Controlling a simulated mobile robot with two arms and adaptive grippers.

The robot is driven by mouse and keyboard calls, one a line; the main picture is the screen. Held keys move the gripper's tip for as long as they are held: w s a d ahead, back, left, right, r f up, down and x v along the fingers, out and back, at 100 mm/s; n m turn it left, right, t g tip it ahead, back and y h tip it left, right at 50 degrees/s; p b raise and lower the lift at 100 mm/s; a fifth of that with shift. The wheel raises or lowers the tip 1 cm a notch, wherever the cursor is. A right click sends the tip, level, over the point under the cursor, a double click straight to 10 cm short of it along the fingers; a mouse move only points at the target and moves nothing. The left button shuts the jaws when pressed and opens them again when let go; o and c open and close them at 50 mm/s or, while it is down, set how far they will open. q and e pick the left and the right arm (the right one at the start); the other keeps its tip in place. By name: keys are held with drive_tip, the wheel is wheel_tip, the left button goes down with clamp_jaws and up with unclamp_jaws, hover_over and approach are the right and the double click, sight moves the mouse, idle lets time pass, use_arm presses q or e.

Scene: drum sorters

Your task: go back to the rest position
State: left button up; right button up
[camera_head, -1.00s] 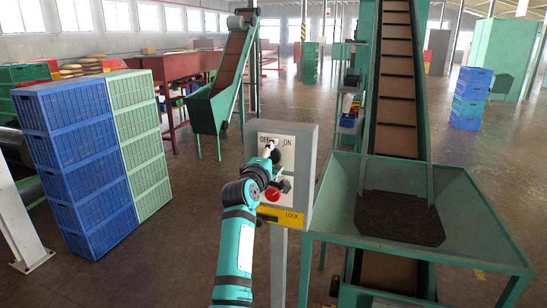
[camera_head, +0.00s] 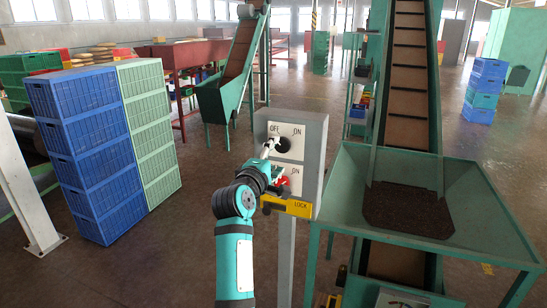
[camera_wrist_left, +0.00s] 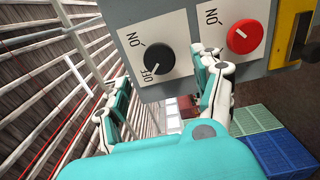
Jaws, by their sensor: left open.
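A grey control box (camera_head: 314,150) on a post stands at the middle of the head view. Its face has a black knob (camera_head: 277,143) marked OFF and ON, a red knob (camera_head: 283,182) below it and a yellow LOCK plate (camera_head: 299,208). My left gripper (camera_head: 271,163) is in front of the panel, with its fingers spread and empty. The left wrist view shows the black knob (camera_wrist_left: 152,58) and the red knob (camera_wrist_left: 240,38) beyond the open fingers. A small gap seems to lie between fingers and panel, but contact is hard to judge. My right gripper is out of view.
Blue crates (camera_head: 92,150) and pale green crates (camera_head: 147,130) are stacked at the left. A green hopper (camera_head: 470,215) with a conveyor (camera_head: 408,90) stands close at the right of the box. Open floor (camera_head: 205,215) lies between the crates and the post.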

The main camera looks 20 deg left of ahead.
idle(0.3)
